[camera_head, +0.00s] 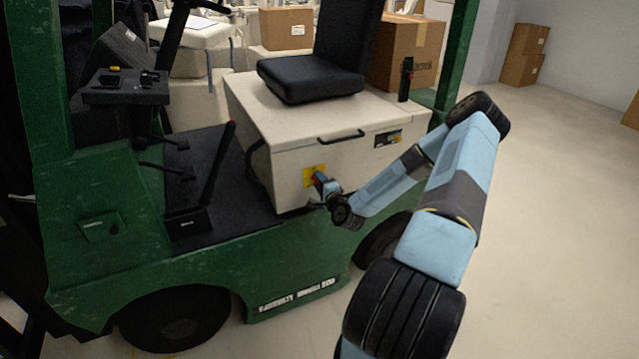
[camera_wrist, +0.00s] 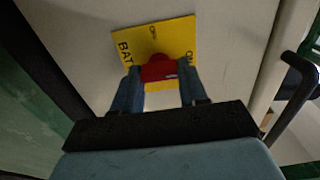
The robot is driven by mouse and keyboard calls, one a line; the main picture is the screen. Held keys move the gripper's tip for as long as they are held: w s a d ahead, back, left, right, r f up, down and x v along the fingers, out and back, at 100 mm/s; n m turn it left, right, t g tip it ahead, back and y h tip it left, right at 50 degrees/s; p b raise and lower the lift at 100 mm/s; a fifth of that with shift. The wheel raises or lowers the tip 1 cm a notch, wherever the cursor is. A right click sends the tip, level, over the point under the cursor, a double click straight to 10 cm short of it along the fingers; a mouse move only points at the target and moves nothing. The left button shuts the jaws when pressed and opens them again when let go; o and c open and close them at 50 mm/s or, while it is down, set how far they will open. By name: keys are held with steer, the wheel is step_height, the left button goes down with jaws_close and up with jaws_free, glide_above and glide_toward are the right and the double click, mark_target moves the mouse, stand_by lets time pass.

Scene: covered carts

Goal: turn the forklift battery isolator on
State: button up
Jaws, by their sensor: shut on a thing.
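The forklift battery isolator is a red knob (camera_wrist: 158,70) on a yellow plate (camera_wrist: 183,36) with "BAT" and "ON" lettering, seen in the wrist view. In the head view the yellow plate (camera_head: 309,181) is on the side of the cream battery cover (camera_head: 270,150) under the seat. My gripper (camera_wrist: 158,84) has its two blue fingers on either side of the red knob, shut on it. In the head view my gripper (camera_head: 320,183) reaches the plate from the right and hides part of it. The knob's exact setting is hard to read.
The green forklift body (camera_head: 240,255) lies below the cover. A black handle (camera_head: 341,137) is on the cover, with the black seat (camera_head: 310,78) above. Cardboard boxes (camera_head: 405,50) stand behind. The floor on the right (camera_head: 550,200) is clear.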

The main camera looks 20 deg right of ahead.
steer(key=shift+s+d+f, duration=0.15)
steer(key=shift+f, duration=0.1)
steer(key=o, duration=1.1)
steer(key=shift+r, duration=0.1)
steer(key=shift+c, duration=0.2)
steer(key=s, duration=1.3)
steer(key=shift+s, duration=0.3)
